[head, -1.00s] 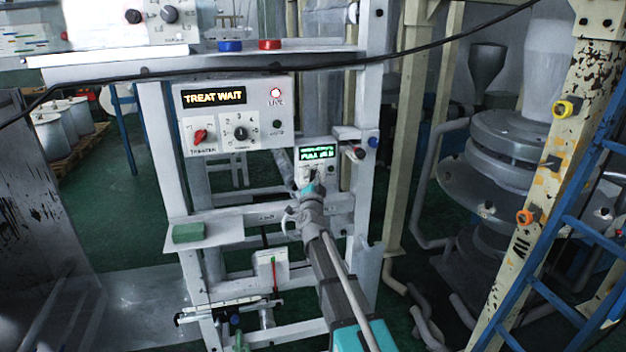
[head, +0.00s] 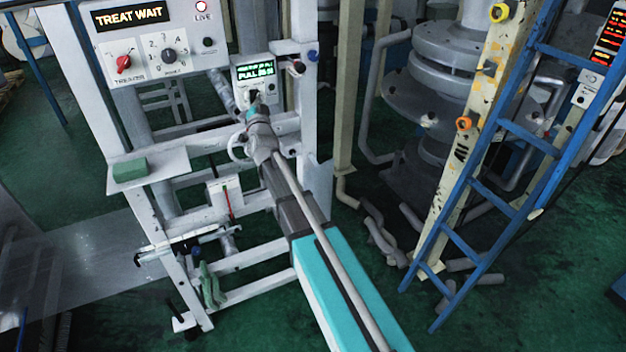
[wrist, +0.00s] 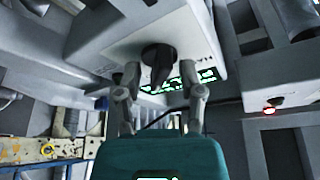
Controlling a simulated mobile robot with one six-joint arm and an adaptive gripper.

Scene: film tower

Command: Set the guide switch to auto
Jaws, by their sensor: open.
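A small white box with a green display (head: 255,70) is mounted on the white frame in the head view. My gripper (head: 253,106) is at its front, and my arm hides part of the box's lower face. In the wrist view the box's underside and face (wrist: 195,35) fill the top, with a black rotary knob (wrist: 158,60) on it and the green display (wrist: 190,80) beyond. My gripper (wrist: 160,84) is open, with one finger to each side of the knob. I cannot tell whether the fingers touch it. The switch's labels are not readable.
A larger panel reading TREAT WAIT (head: 150,45) has a red knob (head: 123,63) and a black knob (head: 168,55). A green block (head: 130,169) lies on a ledge. A blue ladder (head: 490,185) stands at the right. Green floor (head: 80,180) is open at the left.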

